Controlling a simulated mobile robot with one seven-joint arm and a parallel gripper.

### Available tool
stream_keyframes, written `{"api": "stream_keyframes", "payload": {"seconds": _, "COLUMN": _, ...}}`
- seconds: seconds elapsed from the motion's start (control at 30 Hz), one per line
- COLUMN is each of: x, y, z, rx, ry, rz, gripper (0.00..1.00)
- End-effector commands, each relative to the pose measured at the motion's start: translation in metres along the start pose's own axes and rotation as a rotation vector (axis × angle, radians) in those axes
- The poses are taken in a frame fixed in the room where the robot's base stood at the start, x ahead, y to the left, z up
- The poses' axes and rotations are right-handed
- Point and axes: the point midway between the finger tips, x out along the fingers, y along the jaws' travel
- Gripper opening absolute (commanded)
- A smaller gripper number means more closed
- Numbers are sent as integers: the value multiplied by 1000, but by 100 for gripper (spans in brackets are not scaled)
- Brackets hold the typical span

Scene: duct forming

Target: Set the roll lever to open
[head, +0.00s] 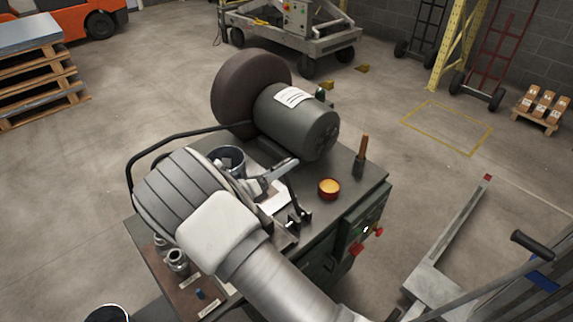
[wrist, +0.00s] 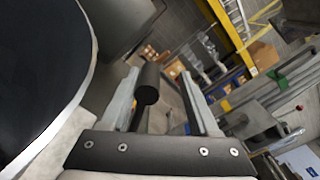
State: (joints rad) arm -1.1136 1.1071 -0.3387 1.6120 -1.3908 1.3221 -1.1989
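My gripper (head: 280,174) reaches over the top of a dark green machine cabinet in the head view. In the wrist view, my gripper (wrist: 158,78) is open, with its two grey fingers apart. A black cylindrical grip (wrist: 148,84) lies between the fingers, closer to the left one; I cannot tell whether it touches. A thin black lever (head: 293,195) rises from a bracket on the cabinet top just beside my gripper in the head view; it looks like the roll lever. Its upper end is partly hidden by my gripper, and its set position is not clear.
A grey motor drum (head: 297,120) with a large brown wheel (head: 240,88) stands behind my gripper. An orange-filled tin (head: 329,188) and a wooden-handled brush (head: 361,155) stand on the cabinet top to the right. Red knobs (head: 367,241) stick out from the cabinet side.

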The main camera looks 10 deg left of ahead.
Motion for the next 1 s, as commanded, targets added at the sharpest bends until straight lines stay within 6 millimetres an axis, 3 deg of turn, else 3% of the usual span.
{"api": "stream_keyframes", "payload": {"seconds": 0.4, "x": -101, "y": 1, "z": 0, "rx": 1, "ry": -3, "rz": 6, "gripper": 59}}
{"api": "stream_keyframes", "payload": {"seconds": 0.6, "x": -140, "y": 1, "z": 0, "rx": 1, "ry": -2, "rz": 5, "gripper": 59}}
{"api": "stream_keyframes", "payload": {"seconds": 0.8, "x": -158, "y": 1, "z": 0, "rx": 1, "ry": -1, "rz": 3, "gripper": 59}}
{"api": "stream_keyframes", "payload": {"seconds": 1.0, "x": -162, "y": 0, "z": 0, "rx": 0, "ry": -1, "rz": 3, "gripper": 59}}
